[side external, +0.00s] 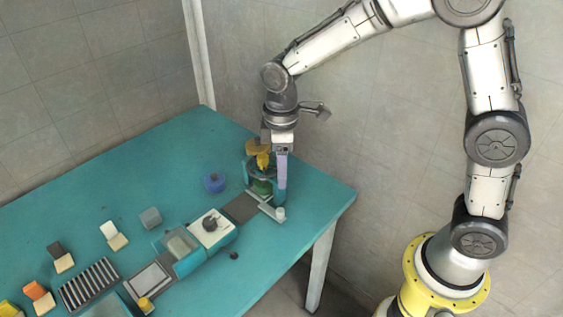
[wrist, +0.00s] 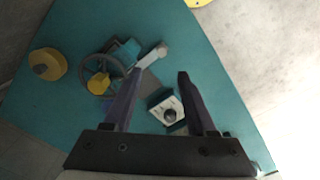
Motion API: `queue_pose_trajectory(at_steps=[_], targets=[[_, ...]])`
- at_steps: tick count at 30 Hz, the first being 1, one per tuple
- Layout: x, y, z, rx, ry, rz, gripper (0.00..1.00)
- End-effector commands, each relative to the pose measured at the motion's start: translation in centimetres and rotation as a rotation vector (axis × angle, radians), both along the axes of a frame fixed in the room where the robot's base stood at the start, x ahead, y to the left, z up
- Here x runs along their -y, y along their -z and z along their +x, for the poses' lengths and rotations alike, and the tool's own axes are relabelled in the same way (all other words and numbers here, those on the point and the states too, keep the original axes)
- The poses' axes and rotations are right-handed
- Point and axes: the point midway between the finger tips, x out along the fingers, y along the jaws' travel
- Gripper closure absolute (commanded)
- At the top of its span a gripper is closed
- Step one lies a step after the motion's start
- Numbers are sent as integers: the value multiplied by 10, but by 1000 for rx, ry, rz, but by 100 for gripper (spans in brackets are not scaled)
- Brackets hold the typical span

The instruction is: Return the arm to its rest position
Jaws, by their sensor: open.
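My gripper (side external: 281,198) hangs pointing down over the right part of the teal table, close to a teal stand (side external: 250,172) with yellow and green parts. In the side external view it overlaps the stand, so I cannot tell the gap there. In the wrist view the two purple fingers (wrist: 159,76) are spread apart with nothing between the tips. Beyond them lie a grey wheel (wrist: 91,62) with a yellow block (wrist: 98,84) and a pale lever (wrist: 152,56). My arm arches up and right to its base.
A teal machine with a white top and dark knob (side external: 209,226) stands left of my gripper. Several two-tone brushes or blocks (side external: 113,236) and a slatted rack (side external: 90,284) occupy the left. The table's right corner (side external: 335,195) is clear.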

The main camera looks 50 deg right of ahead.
Motion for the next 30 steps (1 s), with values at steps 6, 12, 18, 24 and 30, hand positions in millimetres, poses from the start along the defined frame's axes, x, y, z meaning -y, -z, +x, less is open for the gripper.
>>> queue_pose_trajectory(at_steps=[6,12,18,24,30], targets=[[0,-16,0,0,0,0,43],[0,-17,0,0,0,0,43],[4,-23,1,16,10,4,43],[24,-78,-11,148,56,29,43],[52,-129,-63,292,173,57,43]])
